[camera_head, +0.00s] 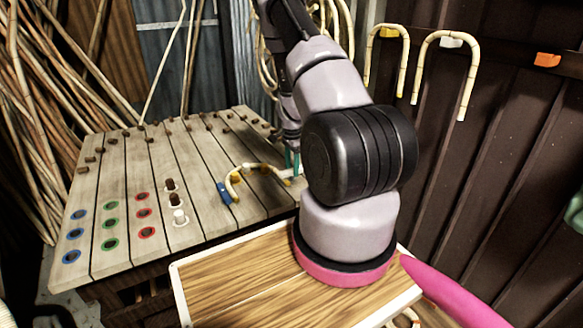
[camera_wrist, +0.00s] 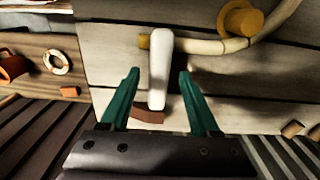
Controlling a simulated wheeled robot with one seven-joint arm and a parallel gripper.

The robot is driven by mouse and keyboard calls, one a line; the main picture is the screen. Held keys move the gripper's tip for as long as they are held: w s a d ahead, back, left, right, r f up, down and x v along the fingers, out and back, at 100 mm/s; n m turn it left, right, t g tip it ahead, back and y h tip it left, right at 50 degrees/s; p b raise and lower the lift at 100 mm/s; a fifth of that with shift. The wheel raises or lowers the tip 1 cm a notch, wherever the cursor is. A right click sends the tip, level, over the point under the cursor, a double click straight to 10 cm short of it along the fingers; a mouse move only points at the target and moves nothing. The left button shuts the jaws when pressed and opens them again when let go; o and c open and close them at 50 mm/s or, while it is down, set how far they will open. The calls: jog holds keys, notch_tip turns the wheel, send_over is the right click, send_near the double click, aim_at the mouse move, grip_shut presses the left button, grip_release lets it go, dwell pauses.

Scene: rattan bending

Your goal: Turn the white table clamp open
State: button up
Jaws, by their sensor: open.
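The white table clamp (camera_wrist: 160,58) shows in the wrist view as an upright white handle, with a yellow block at its left and a brown piece at its lower end. My gripper (camera_wrist: 159,72) is open, with one teal finger on each side of the handle. Gaps show between the fingers and the handle, and I cannot tell their depth difference. A bent rattan cane (camera_wrist: 215,48) runs right from the handle past a yellow peg (camera_wrist: 240,20). In the head view my gripper (camera_head: 292,160) is at the table's right side, partly hidden behind my arm.
The slatted wooden table (camera_head: 130,180) has brown pegs and blue, green and red ringed holes. A blue clamp (camera_head: 224,192) sits at the cane's left end. Bent canes (camera_head: 455,55) hang on the dark right wall. Rattan poles (camera_head: 35,120) lean at the left.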

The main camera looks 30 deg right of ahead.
jog(key=shift+f, duration=0.15)
grip_shut()
